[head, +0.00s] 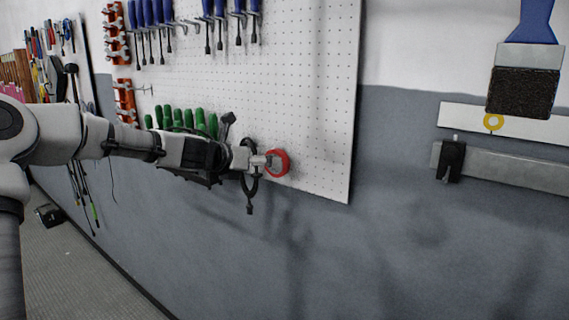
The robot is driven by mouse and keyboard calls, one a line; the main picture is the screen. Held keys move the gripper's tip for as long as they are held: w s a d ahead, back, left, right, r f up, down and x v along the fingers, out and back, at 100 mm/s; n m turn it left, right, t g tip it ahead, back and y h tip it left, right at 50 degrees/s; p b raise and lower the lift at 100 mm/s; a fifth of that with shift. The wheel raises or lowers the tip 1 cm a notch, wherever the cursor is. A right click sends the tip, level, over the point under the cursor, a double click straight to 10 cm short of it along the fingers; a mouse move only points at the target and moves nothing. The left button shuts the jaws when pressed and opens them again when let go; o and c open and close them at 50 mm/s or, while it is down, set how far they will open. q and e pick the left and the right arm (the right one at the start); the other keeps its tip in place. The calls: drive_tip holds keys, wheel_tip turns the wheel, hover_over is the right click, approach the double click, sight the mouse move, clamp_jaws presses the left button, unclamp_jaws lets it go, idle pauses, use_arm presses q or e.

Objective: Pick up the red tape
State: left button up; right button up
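The red tape (270,167) is a small red ring in front of the lower right part of the white pegboard. My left arm reaches in from the left, and my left gripper (247,162) is just left of the tape. Light metal-coloured parts lie between the dark gripper parts and the ring. The fingers are small and overlap dark shapes behind them. I cannot tell whether they touch the tape or are closed on it. My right gripper is not in view.
The pegboard (320,80) holds blue-handled screwdrivers (157,12) above and green-handled tools (187,117) behind my arm. The grey wall below is clear.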

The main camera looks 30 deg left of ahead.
sight(278, 172)
use_arm(q)
drive_tip(key=b+x, duration=0.1)
drive_tip(key=x, duration=0.1)
drive_tip(key=b+x, duration=0.1)
drive_tip(key=x, duration=0.2)
drive_tip(key=b+x, duration=0.1)
drive_tip(key=x, duration=0.1)
drive_tip(key=shift+w+a, duration=0.2)
drive_tip(key=shift+a, duration=0.05)
drive_tip(key=shift+w+f, duration=0.2)
drive_tip(key=shift+w, duration=0.1)
drive_tip(key=shift+a+f, duration=0.1)
drive_tip(key=shift+a, duration=0.35)
drive_tip(key=shift+d, duration=0.1)
drive_tip(key=c, duration=0.9)
drive_tip(key=shift+d, duration=0.15)
drive_tip(key=shift+c, duration=0.8)
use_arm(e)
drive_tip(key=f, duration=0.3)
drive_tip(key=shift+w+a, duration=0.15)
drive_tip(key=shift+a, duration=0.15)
